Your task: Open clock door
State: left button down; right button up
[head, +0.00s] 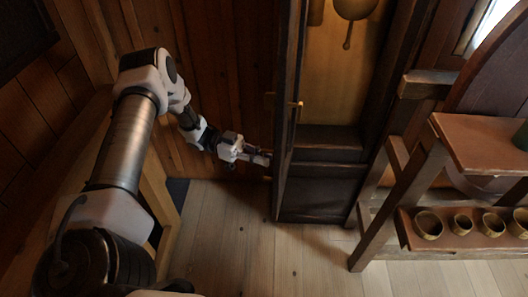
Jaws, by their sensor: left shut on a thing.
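The tall dark wooden clock (322,199) stands against the plank wall. Its door (291,75) is swung well open and shows almost edge-on, so the case interior with the brass pendulum (354,8) is visible. A small brass fitting (297,104) sits on the door. My left gripper (262,158) is at the door's left side, low down, and is shut on the door; the exact part held is too small and dark to tell. My right gripper is out of view.
A wooden shelf stand (407,193) stands right of the clock, with several small bowls (428,225) on its lower shelf and a green item (521,137) on top. The plank floor (240,250) in front of the clock is clear.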

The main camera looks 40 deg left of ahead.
pick_arm(q)
jog(key=c, duration=1.2)
grip_release()
jog(key=v, duration=1.2)
